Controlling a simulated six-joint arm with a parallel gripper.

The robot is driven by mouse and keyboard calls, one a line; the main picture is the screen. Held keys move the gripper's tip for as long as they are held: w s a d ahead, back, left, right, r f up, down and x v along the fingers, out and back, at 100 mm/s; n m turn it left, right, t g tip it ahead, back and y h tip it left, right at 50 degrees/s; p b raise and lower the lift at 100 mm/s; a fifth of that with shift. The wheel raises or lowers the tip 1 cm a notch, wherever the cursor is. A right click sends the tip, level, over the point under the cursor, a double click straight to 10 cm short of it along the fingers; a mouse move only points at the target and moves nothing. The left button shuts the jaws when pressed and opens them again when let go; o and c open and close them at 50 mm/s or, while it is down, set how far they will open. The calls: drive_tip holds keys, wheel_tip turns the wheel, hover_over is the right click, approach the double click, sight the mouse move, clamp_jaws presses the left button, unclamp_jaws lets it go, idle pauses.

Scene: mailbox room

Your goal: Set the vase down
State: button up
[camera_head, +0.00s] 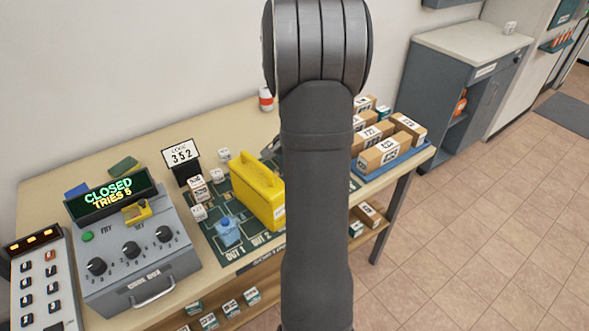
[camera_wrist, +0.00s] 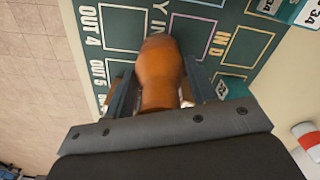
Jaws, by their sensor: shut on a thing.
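An orange-brown vase (camera_wrist: 158,58) shows in the wrist view between the two fingers of my gripper (camera_wrist: 159,84). My gripper is shut on it. Beyond the vase lies a dark green mat (camera_wrist: 228,18) with outlined boxes and labels such as OUT 4, OUT 5 and IN D. I cannot tell whether the vase touches the mat or hangs above it. In the head view my arm hides the vase and most of the gripper. Part of the mat (camera_head: 203,231) shows there on the table, left of my arm.
A code box (camera_head: 135,262) reading CLOSED sits left. A blue tray (camera_head: 381,172) of cartons stands right of my arm. A red-and-white can (camera_head: 266,99) is at the back.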

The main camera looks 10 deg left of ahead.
drive_tip(key=o, duration=1.1)
drive_tip(key=shift+f, duration=0.1)
wheel_tip(320, 180, up, 11)
drive_tip(key=shift+r, duration=0.4)
drive_tip(key=shift+c, duration=0.2)
drive_tip(key=shift+r, duration=0.3)
drive_tip(key=c, duration=0.3)
